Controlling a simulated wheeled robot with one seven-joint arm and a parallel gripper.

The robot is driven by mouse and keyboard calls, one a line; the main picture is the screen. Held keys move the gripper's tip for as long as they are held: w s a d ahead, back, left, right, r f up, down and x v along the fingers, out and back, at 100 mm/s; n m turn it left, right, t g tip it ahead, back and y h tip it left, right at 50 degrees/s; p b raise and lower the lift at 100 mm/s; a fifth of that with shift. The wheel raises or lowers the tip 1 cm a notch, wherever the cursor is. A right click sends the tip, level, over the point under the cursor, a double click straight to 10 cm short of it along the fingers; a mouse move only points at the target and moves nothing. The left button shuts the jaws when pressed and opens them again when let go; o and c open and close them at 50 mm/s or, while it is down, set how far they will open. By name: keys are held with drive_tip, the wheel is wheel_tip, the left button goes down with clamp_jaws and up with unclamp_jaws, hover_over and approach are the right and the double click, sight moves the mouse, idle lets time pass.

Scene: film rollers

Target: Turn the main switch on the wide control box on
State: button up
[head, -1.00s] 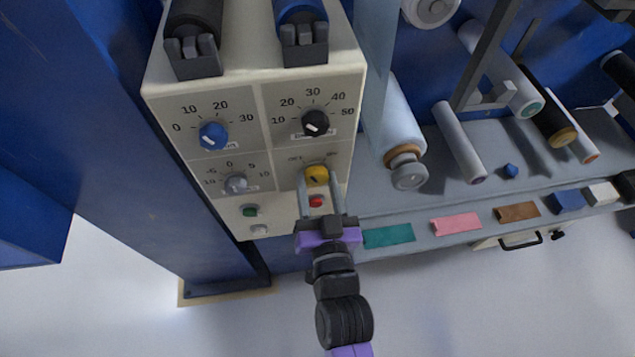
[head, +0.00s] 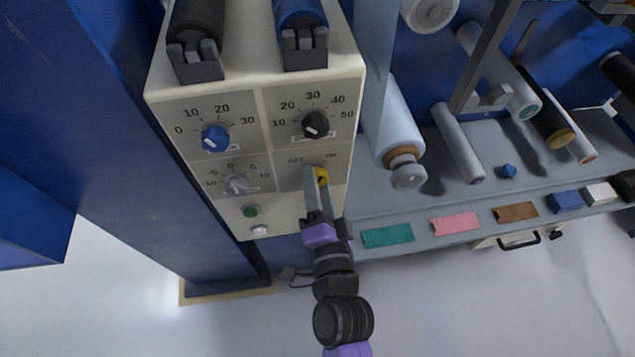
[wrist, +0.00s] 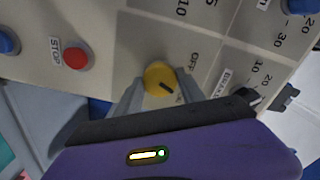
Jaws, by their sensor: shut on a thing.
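The wide control box (head: 295,205) is cream-coloured, with several knobs and buttons on its front. Its main switch is a yellow knob (head: 321,177) under OFF and ON labels at the lower right of the panel. In the wrist view the yellow knob (wrist: 159,78) shows a dark pointer mark and sits between my fingertips. My gripper (head: 316,174) is shut on this knob, its grey fingers on either side. In the head view the fingers partly cover the knob and hide the red button below. The wrist view shows the red STOP button (wrist: 76,57).
A blue knob (head: 215,138), a black knob (head: 315,124) and a grey knob (head: 237,185) are close by. Green (head: 250,211) and white (head: 260,230) buttons sit lower left. A pale blue roll (head: 398,130) and a shelf with coloured swatches (head: 387,236) lie to the right.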

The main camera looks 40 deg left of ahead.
drive_tip(key=shift+m, duration=1.1)
drive_tip(key=o, duration=1.4)
drive_tip(key=shift+c, duration=0.2)
drive_tip(key=shift+d, duration=0.1)
drive_tip(key=b+v, duration=0.2)
drive_tip(key=v, duration=0.5)
drive_tip(key=shift+s+d, duration=0.2)
drive_tip(key=shift+s, duration=0.1)
